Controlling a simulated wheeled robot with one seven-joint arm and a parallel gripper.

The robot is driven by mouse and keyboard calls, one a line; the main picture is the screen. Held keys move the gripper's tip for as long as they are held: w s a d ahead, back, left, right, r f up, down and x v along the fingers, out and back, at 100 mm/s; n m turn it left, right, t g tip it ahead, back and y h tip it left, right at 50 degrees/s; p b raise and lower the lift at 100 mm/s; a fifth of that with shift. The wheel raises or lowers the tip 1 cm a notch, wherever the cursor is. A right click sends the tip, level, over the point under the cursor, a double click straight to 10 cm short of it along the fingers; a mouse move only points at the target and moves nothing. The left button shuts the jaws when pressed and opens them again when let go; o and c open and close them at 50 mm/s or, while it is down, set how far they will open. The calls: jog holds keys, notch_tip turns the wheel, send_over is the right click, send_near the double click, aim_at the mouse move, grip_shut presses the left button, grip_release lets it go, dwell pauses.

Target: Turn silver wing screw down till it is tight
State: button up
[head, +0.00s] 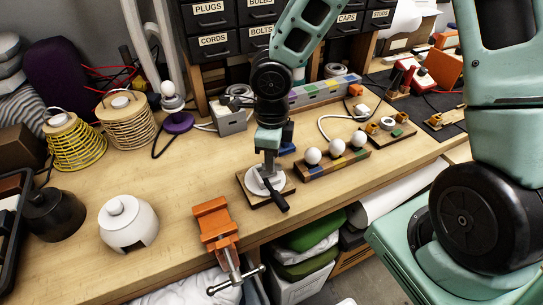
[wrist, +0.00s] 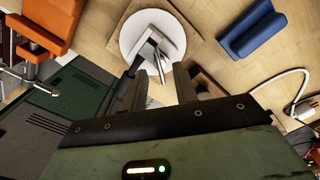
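A round white disc (head: 253,183) sits on a small dark wooden board (head: 285,188) near the bench's front edge. In the wrist view the disc (wrist: 132,32) carries a silver wing-shaped piece (wrist: 152,48) at its middle, which looks like the wing screw. A black handle (head: 280,203) sticks out from the disc towards the front. My gripper (head: 267,174) points down over the disc and hides the screw in the head view. In the wrist view my gripper (wrist: 161,80) has its fingers apart, with the silver piece just beyond and partly between the tips. I cannot tell whether they touch it.
An orange vise (head: 213,218) stands at the front edge, left of the board. A rack with white balls (head: 333,152) is close on the right. A grey box (head: 228,118) stands behind.

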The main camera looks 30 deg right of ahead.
jog(key=shift+r+p, duration=2.25)
jog(key=shift+p, duration=0.2)
jog(key=shift+f, duration=0.1)
jog(key=shift+c, duration=0.4)
